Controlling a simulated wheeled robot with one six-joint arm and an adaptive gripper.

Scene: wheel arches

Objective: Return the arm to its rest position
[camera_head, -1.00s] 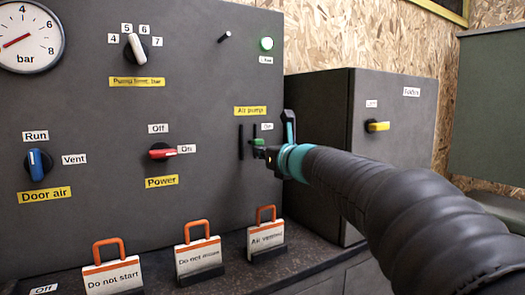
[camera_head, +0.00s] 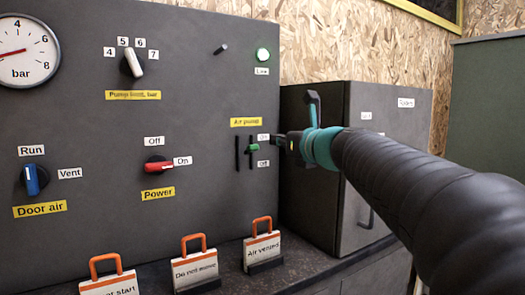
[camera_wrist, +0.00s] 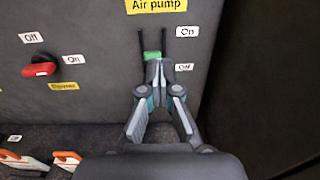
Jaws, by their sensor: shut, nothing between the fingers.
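My gripper (camera_head: 279,142) is shut and empty in front of the grey panel (camera_head: 100,130). In the head view its tips are just right of the green air pump handle (camera_head: 253,148), with a small gap. The handle stands in a vertical slot between the On label (camera_head: 263,138) and the Off label (camera_head: 263,163). In the wrist view the closed tips (camera_wrist: 158,66) point at the panel, just below the green handle (camera_wrist: 152,56). Whether they touch it is unclear there. My arm reaches in from the right.
A dark cabinet (camera_head: 312,215) stands right of the panel, partly behind my arm. Padlock-shaped tags, including an Air vented one (camera_head: 262,250), stand on the ledge below. The red power knob (camera_head: 158,165) points to On.

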